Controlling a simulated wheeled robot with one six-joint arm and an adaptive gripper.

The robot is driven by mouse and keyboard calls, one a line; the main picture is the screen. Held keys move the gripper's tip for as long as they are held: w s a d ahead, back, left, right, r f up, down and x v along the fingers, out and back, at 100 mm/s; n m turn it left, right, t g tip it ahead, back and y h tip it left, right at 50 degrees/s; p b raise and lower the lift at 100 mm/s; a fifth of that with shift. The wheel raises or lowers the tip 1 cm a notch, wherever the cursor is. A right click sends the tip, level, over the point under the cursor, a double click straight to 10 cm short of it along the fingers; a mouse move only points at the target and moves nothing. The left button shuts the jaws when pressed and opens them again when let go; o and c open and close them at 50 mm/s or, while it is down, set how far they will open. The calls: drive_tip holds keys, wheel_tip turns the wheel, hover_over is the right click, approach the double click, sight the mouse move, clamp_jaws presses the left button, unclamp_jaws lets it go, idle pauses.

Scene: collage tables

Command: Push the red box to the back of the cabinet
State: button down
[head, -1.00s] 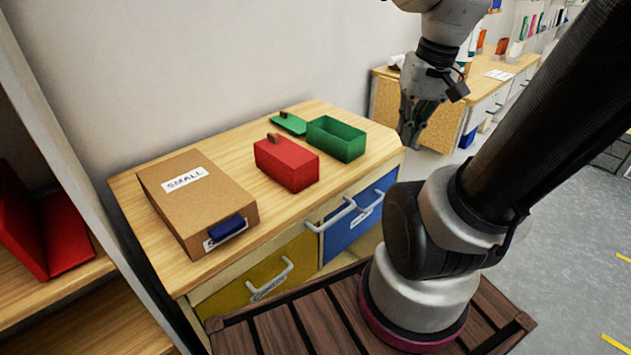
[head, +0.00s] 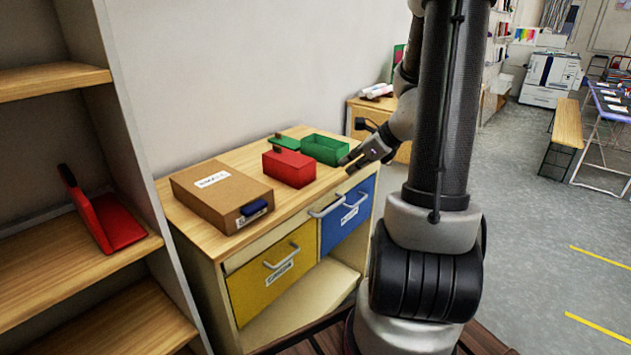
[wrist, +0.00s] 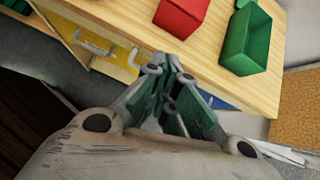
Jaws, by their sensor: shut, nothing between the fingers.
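In the wrist view the closed fingers (wrist: 168,62) point at the cabinet's front edge, below the red box.
The cardboard box (head: 222,195) with a blue handle lies left of the red box. The open green box (head: 325,149) is behind right, its green lid (head: 284,142) beside it. A yellow drawer (head: 275,272) and blue drawer (head: 347,217) are shut. A shelf with a red bookend-like piece (head: 118,222) stands left.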

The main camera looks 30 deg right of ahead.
drive_tip(key=m, duration=0.2)
approach(309, 178)
wheel_tip(309, 178, down, 3)
drive_tip(key=w, duration=0.1)
drive_tip(key=shift+w+a+f+m, duration=0.15)
drive_tip(key=shift+w+a, duration=0.15)
drive_tip(key=shift+w, duration=0.15)
drive_tip(key=shift+w+a+f+m, duration=0.1)
drive_tip(key=shift+w+a+m, duration=0.05)
drive_tip(key=shift+w+a, duration=0.3)
